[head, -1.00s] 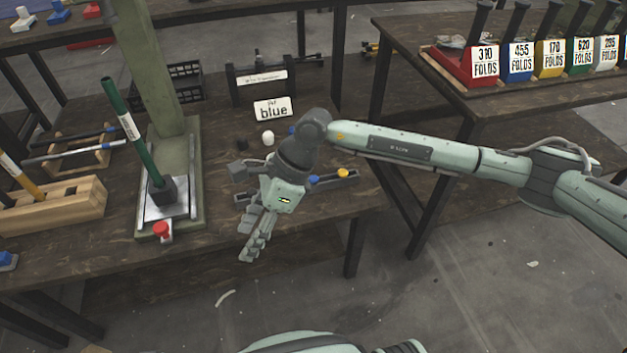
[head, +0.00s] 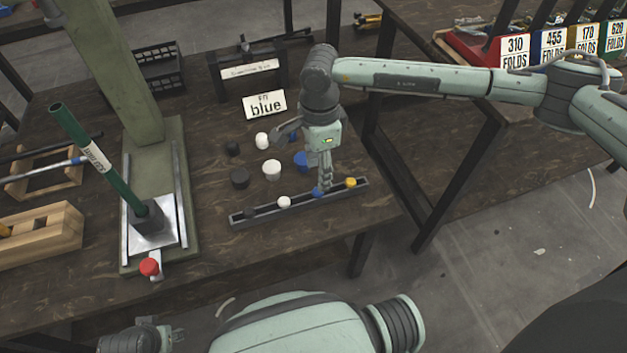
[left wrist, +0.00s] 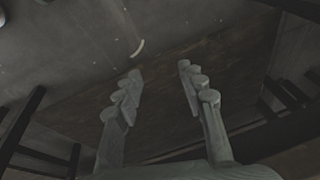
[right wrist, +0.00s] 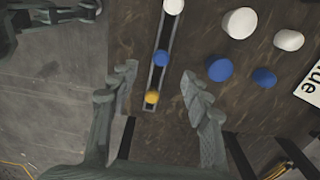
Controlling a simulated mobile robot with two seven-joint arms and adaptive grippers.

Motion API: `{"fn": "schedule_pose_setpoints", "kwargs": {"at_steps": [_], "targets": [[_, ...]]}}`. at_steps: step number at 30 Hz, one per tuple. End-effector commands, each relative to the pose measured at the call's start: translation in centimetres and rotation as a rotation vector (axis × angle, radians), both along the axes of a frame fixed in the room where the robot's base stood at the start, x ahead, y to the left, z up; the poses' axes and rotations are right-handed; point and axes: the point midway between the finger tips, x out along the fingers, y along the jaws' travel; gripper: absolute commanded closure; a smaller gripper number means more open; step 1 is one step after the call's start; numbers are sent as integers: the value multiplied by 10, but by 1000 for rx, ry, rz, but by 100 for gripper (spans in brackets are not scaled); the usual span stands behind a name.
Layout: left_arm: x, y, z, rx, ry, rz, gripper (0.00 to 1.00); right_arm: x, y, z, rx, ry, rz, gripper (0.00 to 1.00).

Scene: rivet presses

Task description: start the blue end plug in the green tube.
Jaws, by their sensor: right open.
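The green tube (head: 95,160) leans in the dark socket of the press fixture at the left, its open upper end free. A small blue end plug (head: 318,192) sits in the narrow rail between a white and a yellow plug. It also shows in the right wrist view (right wrist: 161,58). My right gripper (head: 323,187) is open and points down over the rail at the blue plug. In the right wrist view its fingers (right wrist: 158,72) stand apart, with the rail between them. My left gripper (left wrist: 158,74) is open and empty, facing the table edge and floor.
The dark rail (head: 245,219) lies near the table's front edge. Larger white, black and blue plugs, including a blue one (head: 301,160), stand behind it. A sign reading "blue" (head: 264,104) stands further back. A red knob (head: 149,267) is at the fixture's front.

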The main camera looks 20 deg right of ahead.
Motion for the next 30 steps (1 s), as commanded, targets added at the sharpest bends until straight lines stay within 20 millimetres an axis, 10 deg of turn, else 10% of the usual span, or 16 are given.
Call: {"fn": "schedule_pose_setpoints", "kwargs": {"at_steps": [15, 23, 30], "targets": [[-27, 4, -35, 11, 47, -17, 60, 5, -2, -66, 0, 2, -1, 52], [-27, 4, -37, 13, 48, -18, 60, 6, -1, -70, 1, -1, 0, 52], [-27, 4, -37, 12, 48, -18, 60, 6, -2, -70, 1, 0, 0, 78]]}}
